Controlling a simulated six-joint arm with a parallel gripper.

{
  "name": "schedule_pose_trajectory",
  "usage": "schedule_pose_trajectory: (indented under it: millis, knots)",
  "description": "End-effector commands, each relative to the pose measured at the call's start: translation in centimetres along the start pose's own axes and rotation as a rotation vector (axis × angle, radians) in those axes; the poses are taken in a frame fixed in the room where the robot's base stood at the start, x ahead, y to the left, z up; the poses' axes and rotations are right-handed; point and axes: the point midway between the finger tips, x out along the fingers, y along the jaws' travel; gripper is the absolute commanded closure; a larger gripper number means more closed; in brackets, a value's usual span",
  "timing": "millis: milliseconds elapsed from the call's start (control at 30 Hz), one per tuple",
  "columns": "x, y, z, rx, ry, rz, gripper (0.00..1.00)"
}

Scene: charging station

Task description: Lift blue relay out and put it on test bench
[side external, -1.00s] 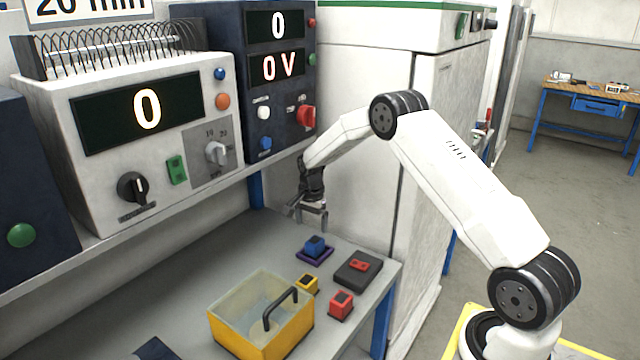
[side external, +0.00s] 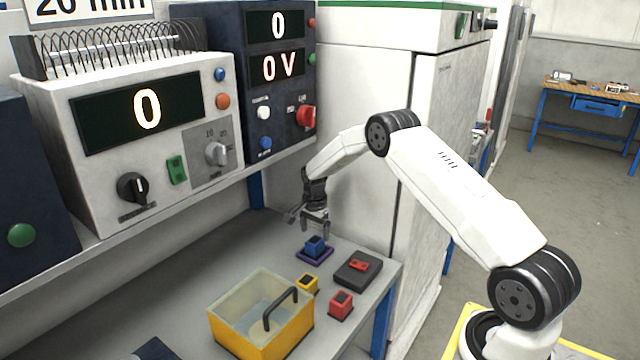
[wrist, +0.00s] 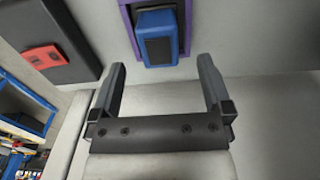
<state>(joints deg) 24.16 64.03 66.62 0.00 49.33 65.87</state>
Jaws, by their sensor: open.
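The blue relay (side external: 315,245) is a small blue block with a dark top. It sits upright on a purple base (side external: 326,256) on the grey test bench (side external: 240,240). In the wrist view the blue relay (wrist: 158,42) is at the top centre with the purple frame (wrist: 127,20) around it. My gripper (side external: 316,232) is just above and slightly behind the relay. In the wrist view my gripper (wrist: 162,75) is open, with the relay beyond its fingertips and nothing between them.
A dark box with a red part (side external: 358,268) lies right of the relay. A yellow block (side external: 307,284), a red block (side external: 341,304) and a yellow clear-lidded box with a handle (side external: 262,315) stand in front. A white cabinet (side external: 420,190) rises behind. The bench's left side is largely clear.

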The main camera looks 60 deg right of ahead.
Motion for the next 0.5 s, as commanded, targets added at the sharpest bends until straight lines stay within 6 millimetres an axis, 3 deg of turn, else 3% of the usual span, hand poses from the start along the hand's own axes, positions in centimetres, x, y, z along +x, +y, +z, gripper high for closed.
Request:
schedule_pose_trajectory:
  millis: [500]
  knots:
    - [4.6,0.1,0.1,-0.001,0.000,0.000,0.00]
